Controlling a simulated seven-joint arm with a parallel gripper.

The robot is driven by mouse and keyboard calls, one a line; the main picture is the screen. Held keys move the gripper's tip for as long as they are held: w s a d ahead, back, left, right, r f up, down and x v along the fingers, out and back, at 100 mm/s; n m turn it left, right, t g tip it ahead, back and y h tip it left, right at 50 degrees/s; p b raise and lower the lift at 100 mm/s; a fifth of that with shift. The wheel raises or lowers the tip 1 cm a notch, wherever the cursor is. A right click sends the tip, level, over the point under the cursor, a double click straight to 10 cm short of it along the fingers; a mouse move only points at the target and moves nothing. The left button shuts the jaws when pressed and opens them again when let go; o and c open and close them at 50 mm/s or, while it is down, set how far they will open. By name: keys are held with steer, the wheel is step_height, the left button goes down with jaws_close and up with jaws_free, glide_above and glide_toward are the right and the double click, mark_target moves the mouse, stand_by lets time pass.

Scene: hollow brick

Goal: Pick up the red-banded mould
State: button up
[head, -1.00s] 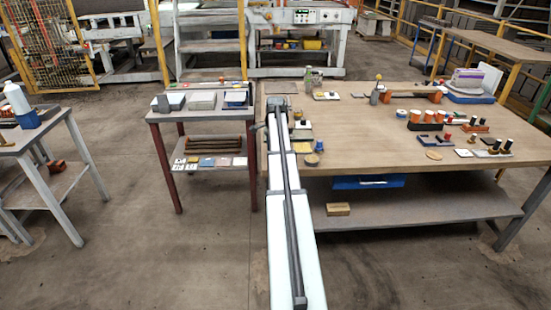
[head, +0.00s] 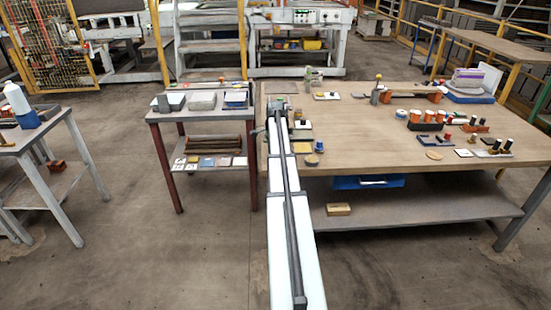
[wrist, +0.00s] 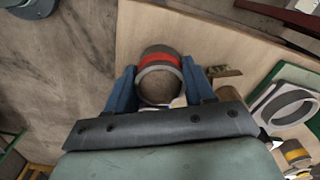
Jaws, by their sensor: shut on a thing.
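The red-banded mould (wrist: 157,64) is a short grey ring or cylinder with a red band. In the wrist view it sits between the two blue fingers of my gripper (wrist: 160,88), one finger on each side. The gripper is shut on it. The bare tabletop shows behind it; whether the mould is clear of the surface I cannot tell. In the head view my gripper (head: 279,103) is at the left end of the long wooden table, small and mostly covered by my arm. I cannot make out the mould there.
In the wrist view a grey ring-shaped part (wrist: 285,108) lies at right, with a yellow-banded piece (wrist: 296,153) below it. The wooden table (head: 375,125) is clear in its middle; several small parts stand at its right. A smaller table (head: 205,112) with trays stands left of my arm.

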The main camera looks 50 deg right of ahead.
steer(key=c, duration=0.4)
steer(key=shift+o, duration=0.2)
